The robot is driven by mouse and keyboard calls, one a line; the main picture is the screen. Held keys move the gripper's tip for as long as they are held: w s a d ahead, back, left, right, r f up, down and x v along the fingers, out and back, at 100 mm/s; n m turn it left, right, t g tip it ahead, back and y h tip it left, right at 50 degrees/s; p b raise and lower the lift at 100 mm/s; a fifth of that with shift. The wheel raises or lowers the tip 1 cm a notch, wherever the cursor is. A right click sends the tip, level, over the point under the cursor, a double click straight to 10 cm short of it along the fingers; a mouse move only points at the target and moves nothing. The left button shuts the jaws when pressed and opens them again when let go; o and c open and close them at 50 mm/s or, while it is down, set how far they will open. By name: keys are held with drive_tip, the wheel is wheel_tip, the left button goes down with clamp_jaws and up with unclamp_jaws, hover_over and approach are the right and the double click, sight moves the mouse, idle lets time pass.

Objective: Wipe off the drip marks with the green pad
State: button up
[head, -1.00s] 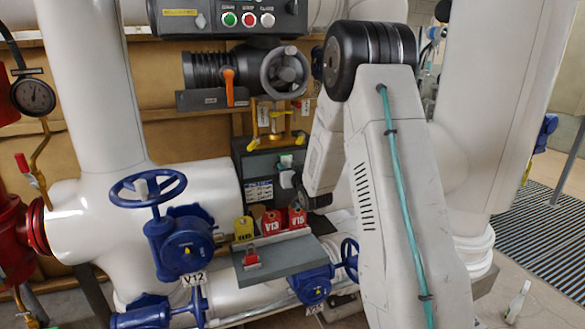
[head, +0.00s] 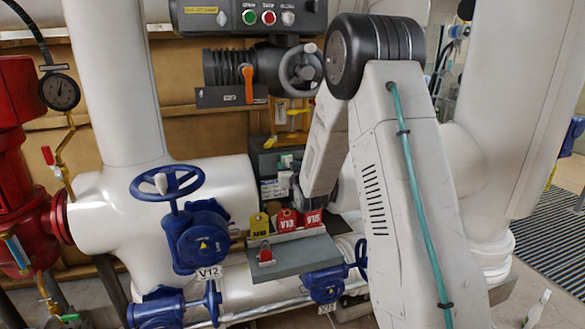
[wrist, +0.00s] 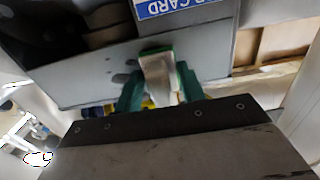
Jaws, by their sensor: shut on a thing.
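In the wrist view, my gripper (wrist: 160,92) has two teal fingers shut on the green pad (wrist: 157,50). A pale block fills the space between the fingers, and green shows along its far and right edges. The pad is at a grey panel face (wrist: 90,85); I cannot tell whether it touches. Several dark roundish drip marks (wrist: 124,78) show on this face just left of the pad. Any marks under the pad are hidden. In the head view, my forearm reaches down toward a grey box (head: 268,160), and my fingers and the pad cannot be made out.
A blue sign with upside-down lettering (wrist: 180,7) is above the pad. In the head view, a grey shelf (head: 305,255) carries a yellow tag (head: 259,224) and red tags (head: 288,220). A blue handwheel valve (head: 200,240) and white pipes (head: 115,80) stand left.

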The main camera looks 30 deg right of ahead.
drive_tip(key=shift+s+d+r, duration=0.1)
drive_tip(key=shift+s+d, duration=0.2)
drive_tip(key=shift+d, duration=0.9)
drive_tip(key=shift+s+d, duration=0.35)
drive_tip(key=shift+d, duration=0.85)
drive_tip(key=shift+s+d+r, duration=0.1)
drive_tip(key=shift+s+d, duration=0.2)
drive_tip(key=shift+d, duration=0.9)
drive_tip(key=shift+c, duration=0.3)
drive_tip(key=shift+w+a, duration=0.35)
drive_tip(key=shift+a, duration=0.85)
drive_tip(key=shift+w+a, duration=0.4)
drive_tip(key=shift+a, duration=0.75)
drive_tip(key=shift+w+a, duration=0.35)
drive_tip(key=shift+a, duration=0.85)
drive_tip(key=shift+s, duration=0.1)
drive_tip(key=shift+v, duration=2.9)
drive_tip(key=shift+v, duration=1.5)
drive_tip(key=shift+f, duration=0.1)
